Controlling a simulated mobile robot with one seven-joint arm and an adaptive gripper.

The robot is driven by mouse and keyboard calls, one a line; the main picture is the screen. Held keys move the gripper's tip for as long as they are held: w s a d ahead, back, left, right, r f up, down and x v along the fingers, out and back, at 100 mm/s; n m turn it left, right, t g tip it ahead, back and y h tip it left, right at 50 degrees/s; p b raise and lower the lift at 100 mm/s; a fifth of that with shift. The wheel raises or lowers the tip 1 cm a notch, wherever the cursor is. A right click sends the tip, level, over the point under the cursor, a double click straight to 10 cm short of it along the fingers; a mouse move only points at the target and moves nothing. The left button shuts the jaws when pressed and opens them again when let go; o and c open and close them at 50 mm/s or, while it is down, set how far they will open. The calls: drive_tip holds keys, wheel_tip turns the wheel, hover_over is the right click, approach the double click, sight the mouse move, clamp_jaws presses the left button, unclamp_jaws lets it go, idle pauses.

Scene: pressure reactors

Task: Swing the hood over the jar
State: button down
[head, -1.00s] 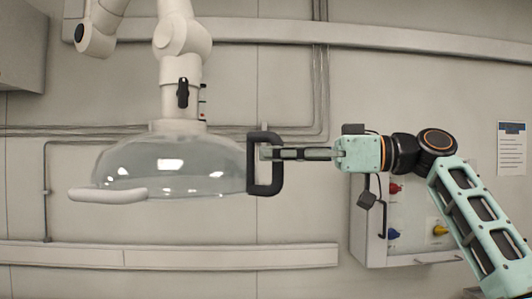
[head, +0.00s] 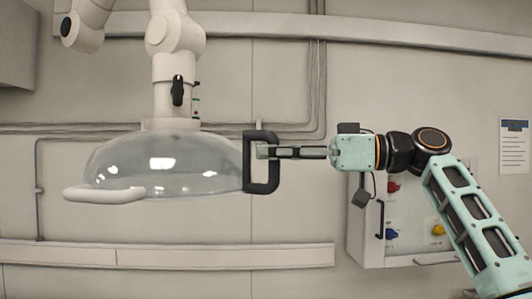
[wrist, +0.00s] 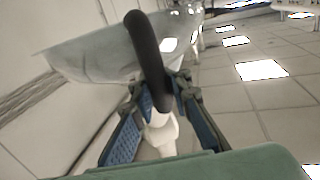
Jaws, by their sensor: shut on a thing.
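The hood (head: 170,165) is a clear dome hanging from a jointed white arm (head: 175,70) at the left of the head view. A white handle (head: 104,194) curves along its front left rim. A black D-shaped handle (head: 248,178) stands on its right side. My gripper (head: 266,152) reaches in from the right and is shut on the black handle. In the wrist view, the black handle (wrist: 146,50) passes between the blue-padded fingers of my gripper (wrist: 160,108), with the hood (wrist: 95,50) behind it. No jar is in view.
A wall cabinet (head: 368,230) with coloured knobs is behind my arm at the right. A rail (head: 170,252) and pipes run along the wall. A paper notice (head: 513,145) hangs at the far right. The space below the hood looks clear.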

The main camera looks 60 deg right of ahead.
drive_tip(key=shift+s+d, duration=0.15)
drive_tip(key=shift+s, duration=0.1)
drive_tip(key=c, duration=2.2)
unclamp_jaws()
drive_tip(key=shift+s, duration=0.2)
drive_tip(key=o, duration=0.3)
drive_tip(key=shift+s+r, duration=0.1)
drive_tip(key=shift+s, duration=0.25)
drive_tip(key=shift+o, duration=0.3)
drive_tip(key=shift+w, duration=0.4)
drive_tip(key=v, duration=1.2)
